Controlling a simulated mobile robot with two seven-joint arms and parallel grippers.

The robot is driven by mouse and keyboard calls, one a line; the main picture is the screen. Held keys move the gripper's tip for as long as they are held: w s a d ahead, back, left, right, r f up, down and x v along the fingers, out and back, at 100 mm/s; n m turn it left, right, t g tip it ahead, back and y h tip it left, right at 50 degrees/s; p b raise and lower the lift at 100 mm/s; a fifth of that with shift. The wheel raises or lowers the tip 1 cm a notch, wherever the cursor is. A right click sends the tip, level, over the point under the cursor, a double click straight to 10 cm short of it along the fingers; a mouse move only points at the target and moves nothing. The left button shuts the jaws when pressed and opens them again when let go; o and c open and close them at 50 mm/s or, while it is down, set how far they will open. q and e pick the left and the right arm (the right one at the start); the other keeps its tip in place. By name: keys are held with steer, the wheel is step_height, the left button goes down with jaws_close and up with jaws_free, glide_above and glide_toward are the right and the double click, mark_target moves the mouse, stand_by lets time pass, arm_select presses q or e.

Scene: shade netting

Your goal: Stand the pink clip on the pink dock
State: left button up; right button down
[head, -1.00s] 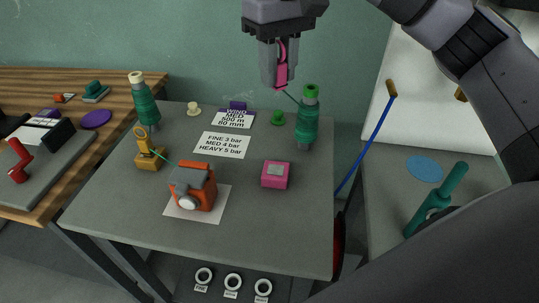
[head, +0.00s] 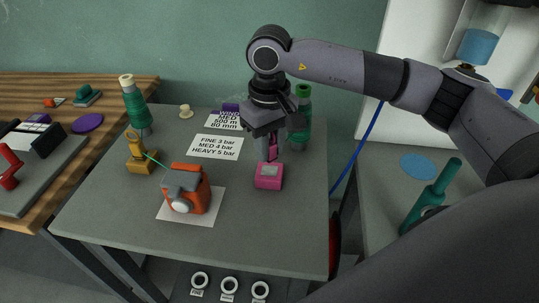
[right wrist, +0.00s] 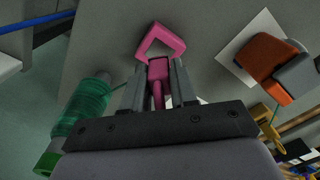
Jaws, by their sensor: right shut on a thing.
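The pink dock (head: 268,183) is a small pink block with a grey patch on top, on the grey table right of the orange device. In the right wrist view the dock (right wrist: 172,36) shows as a pink frame just beyond the fingertips. My right gripper (head: 270,154) points down, shut on the pink clip (head: 273,150), directly above or at the dock's back edge. The clip also shows between the fingers in the right wrist view (right wrist: 158,75). I cannot tell whether the clip touches the dock. My left gripper is not in view.
An orange and grey device (head: 186,190) sits on white paper left of the dock. A green spool (head: 302,120) stands close behind my right gripper. A yellow stand (head: 140,155) and another green spool (head: 135,105) are at left.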

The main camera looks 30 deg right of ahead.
step_height(320, 180, down, 3)
steer(key=shift+r, duration=0.1)
steer(key=shift+f, duration=0.2)
steer(key=shift+f, duration=0.1)
steer(key=c, duration=0.9)
jaws_free()
